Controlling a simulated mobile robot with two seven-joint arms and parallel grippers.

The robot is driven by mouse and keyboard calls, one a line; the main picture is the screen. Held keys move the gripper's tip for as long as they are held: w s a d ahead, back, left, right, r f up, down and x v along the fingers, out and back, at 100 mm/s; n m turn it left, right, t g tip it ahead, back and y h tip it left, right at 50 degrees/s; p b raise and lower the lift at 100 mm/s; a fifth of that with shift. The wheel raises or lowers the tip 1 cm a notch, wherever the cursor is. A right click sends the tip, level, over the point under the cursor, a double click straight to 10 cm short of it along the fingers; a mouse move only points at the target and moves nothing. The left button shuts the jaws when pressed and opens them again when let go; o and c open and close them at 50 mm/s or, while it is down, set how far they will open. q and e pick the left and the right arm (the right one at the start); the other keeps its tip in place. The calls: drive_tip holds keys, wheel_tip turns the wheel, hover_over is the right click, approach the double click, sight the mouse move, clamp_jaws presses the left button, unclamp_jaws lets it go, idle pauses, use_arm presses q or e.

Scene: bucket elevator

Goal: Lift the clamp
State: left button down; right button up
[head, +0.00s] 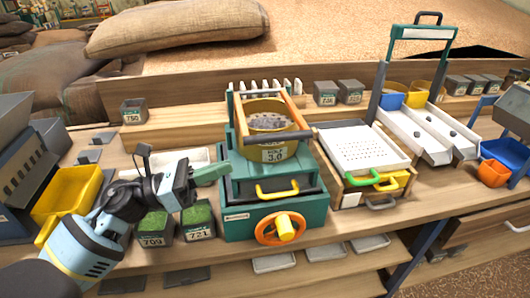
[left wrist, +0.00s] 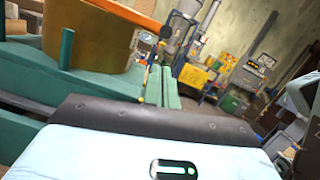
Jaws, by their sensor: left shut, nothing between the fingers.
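The clamp (head: 268,138) appears to be the orange-sided frame with a dark crossbar around a yellow sieve pan (head: 266,116). It sits on top of the green machine (head: 236,216). In the left wrist view an orange bar of it (left wrist: 115,14) crosses the top, in front of the yellow pan (left wrist: 88,45). My left gripper (head: 222,170) is to the left of the machine, lower than the crossbar. Its green fingers are shut and empty, pointing right toward the machine. I cannot tell whether they touch it. My right gripper is not in view.
Two small bins of green material (head: 200,220) stand below my left gripper. A yellow tray (head: 70,190) is at the left. The machine has an orange handwheel (head: 281,228) and a yellow drawer handle (head: 277,190). A white perforated tray (head: 362,148) stands to its right.

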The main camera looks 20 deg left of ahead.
use_arm(q)
drive_tip(key=p+x, duration=0.3)
drive_tip(key=x, duration=0.7)
drive_tip(key=shift+f, duration=0.1)
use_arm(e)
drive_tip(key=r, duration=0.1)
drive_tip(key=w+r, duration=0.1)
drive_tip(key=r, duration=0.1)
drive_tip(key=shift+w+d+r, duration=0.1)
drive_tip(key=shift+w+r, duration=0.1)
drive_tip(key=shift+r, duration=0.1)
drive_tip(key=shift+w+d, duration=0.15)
